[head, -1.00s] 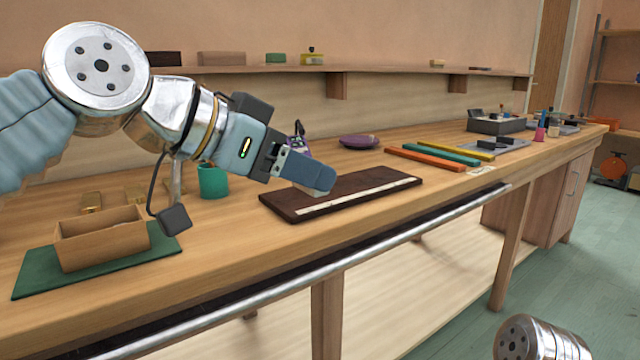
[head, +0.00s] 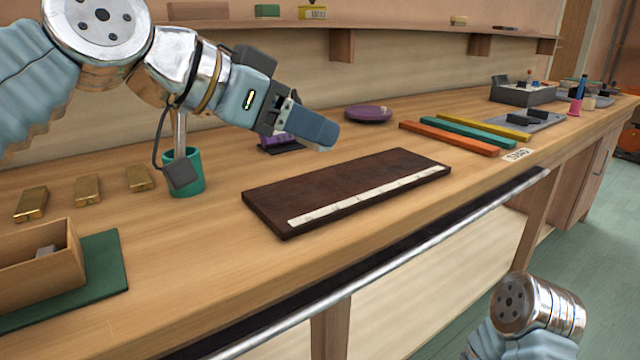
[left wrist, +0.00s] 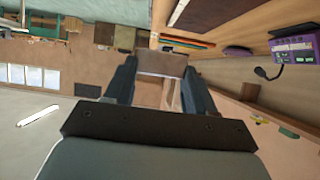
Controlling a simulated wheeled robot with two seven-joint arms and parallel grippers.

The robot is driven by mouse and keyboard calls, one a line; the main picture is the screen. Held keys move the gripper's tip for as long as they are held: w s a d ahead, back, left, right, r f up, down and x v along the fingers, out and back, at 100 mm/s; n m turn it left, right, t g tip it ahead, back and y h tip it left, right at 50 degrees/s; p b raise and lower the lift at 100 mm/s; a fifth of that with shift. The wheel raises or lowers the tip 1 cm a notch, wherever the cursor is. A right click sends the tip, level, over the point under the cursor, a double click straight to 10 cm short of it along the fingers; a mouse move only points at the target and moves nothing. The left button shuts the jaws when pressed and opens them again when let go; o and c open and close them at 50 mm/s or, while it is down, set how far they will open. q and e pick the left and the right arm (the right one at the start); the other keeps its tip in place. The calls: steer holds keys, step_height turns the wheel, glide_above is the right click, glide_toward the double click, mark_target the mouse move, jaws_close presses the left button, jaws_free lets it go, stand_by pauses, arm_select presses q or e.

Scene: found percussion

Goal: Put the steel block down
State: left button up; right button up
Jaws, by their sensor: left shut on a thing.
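My left gripper (head: 312,128) hangs in the air above the bench, over the back side of a dark brown board (head: 335,178) with a pale marked strip along its front. In the left wrist view the fingers (left wrist: 160,72) are closed on a plain greyish-brown block (left wrist: 162,63), which I take for the steel block. In the head view the fingers mostly hide it. It appears clear of the board, with no contact visible. My right gripper is out of view; only part of my right arm shows at the lower right.
A teal cup (head: 187,178), brass blocks (head: 87,189) and an open wooden box (head: 40,278) on a green mat (head: 108,268) stand left. A purple dish (head: 368,115) and coloured bars (head: 448,139) lie beyond the board. A metal rail (head: 400,259) runs along the front.

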arm_select(q)
steer(key=w+f+p, duration=0.1)
steer(key=w+f, duration=0.3)
steer(key=w, duration=0.5)
glide_above(315, 192)
steer(key=f, duration=0.5)
steer(key=shift+s+f+b, duration=0.1)
steer(key=shift+s+b, duration=0.1)
steer(key=shift+b, duration=0.1)
steer(key=f, duration=0.3)
steer(key=shift+w+f, duration=0.15)
steer(key=shift+w, duration=0.1)
steer(key=shift+f+b, duration=0.25)
steer(key=shift+b, duration=0.2)
steer(key=o, duration=1.2)
steer(key=shift+r, duration=0.1)
